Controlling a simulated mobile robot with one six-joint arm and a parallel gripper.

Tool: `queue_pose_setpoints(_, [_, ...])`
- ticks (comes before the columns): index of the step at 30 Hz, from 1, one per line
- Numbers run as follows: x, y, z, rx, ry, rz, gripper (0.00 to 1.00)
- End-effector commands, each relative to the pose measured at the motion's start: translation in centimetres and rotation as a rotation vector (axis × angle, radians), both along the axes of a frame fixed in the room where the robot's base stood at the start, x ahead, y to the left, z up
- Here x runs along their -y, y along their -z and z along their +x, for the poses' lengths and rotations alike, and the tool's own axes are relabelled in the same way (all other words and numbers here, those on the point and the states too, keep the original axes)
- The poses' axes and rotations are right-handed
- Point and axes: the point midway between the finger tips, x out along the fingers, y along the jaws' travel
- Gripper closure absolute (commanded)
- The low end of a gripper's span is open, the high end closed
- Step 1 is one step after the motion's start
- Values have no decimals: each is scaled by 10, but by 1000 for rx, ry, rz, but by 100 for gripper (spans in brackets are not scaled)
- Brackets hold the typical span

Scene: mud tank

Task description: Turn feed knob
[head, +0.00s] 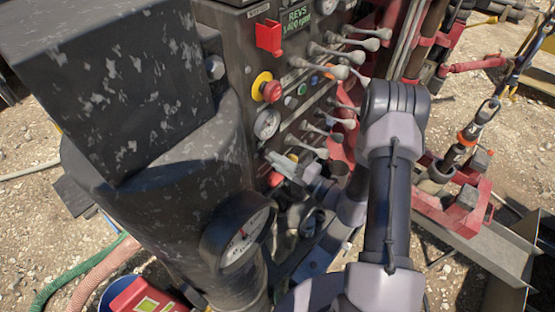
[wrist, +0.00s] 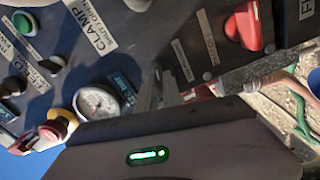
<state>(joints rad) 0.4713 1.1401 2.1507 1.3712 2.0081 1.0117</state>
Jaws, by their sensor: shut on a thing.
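My gripper (head: 283,168) reaches in from the right to the lower part of the dark control panel (head: 232,60). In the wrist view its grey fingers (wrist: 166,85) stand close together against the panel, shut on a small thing. White labels, one reading CLAMP (wrist: 92,25), are near the fingers. A red handle (wrist: 245,25) is to their right, apart from them.
Several grey levers (head: 335,70) stick out above my gripper, close to my arm. A red stop button on a yellow base (head: 268,88) and a round gauge (head: 267,124) are on the panel. A large gauge (head: 238,238) is below left. Red machinery (head: 460,200) stands at right.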

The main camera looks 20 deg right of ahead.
Motion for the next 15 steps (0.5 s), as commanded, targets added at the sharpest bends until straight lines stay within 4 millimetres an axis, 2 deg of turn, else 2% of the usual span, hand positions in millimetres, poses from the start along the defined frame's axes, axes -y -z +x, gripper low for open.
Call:
queue_pose_setpoints(14, [0, 0, 0, -7, 0, 10, 100])
queue_pose_setpoints(15, [0, 0, 0, -8, 0, 9, 84])
